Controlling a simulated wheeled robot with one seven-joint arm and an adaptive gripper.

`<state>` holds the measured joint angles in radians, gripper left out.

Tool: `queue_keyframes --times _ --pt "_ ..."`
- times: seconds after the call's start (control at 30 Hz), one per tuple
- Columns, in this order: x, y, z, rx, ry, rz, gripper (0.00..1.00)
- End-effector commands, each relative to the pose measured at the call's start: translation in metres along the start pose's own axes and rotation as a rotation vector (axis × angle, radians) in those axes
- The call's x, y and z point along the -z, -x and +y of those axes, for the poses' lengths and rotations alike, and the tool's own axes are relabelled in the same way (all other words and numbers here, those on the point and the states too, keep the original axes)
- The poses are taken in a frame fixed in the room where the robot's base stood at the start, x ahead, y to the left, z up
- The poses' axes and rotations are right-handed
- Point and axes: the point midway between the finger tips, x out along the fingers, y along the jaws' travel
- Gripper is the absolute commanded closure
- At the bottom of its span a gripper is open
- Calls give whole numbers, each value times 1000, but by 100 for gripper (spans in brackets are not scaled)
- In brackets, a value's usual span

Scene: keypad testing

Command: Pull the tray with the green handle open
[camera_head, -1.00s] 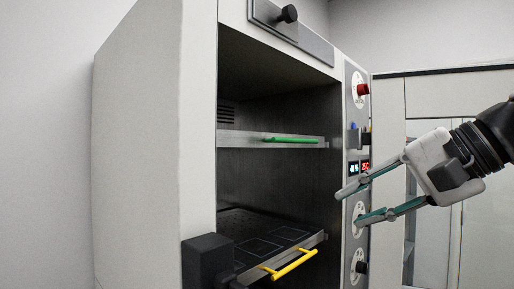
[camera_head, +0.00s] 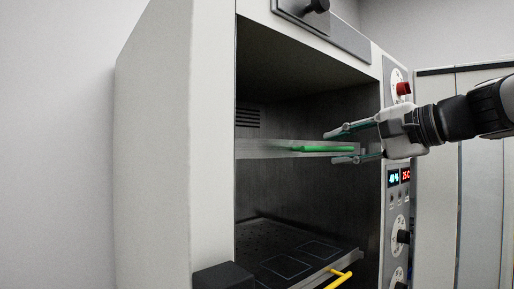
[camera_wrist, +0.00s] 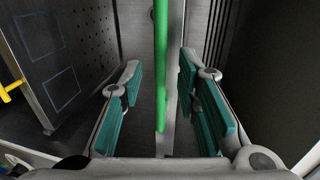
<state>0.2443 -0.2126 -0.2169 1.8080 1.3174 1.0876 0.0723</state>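The green handle (camera_head: 318,149) is a thin horizontal bar on the front edge of the upper tray (camera_head: 262,149), inside the open cabinet. The tray looks pushed in. My gripper (camera_head: 337,147) is at the right part of the handle, one finger above it and one below. In the wrist view the handle (camera_wrist: 161,60) runs between the two teal-padded fingers of my gripper (camera_wrist: 160,75). Gaps show on both sides, so the fingers are open and not closed on it. The cabinet front partly frames the tray, and its rear is hidden.
A lower tray (camera_head: 285,265) with a yellow handle (camera_head: 338,281) sits below and sticks out slightly. The control panel (camera_head: 398,205) with displays and knobs stands right of the opening, close to my gripper. A dark block (camera_head: 225,278) is at the lower left of the opening.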

Motion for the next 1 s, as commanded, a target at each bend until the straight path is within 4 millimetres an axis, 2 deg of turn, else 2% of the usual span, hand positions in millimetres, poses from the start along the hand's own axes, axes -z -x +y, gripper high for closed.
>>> queue_keyframes --times 0.1,0.2,0.57,0.6,0.7,0.73,1.0 --pt "0 -16 0 0 0 -2 70" --pt "0 -24 0 0 1 0 70" --pt "0 -30 0 0 1 0 70" --pt "0 -30 0 0 1 0 72" --pt "0 -30 0 0 1 0 95" --pt "0 -30 0 0 1 0 100" --pt "0 -30 0 0 1 0 100"
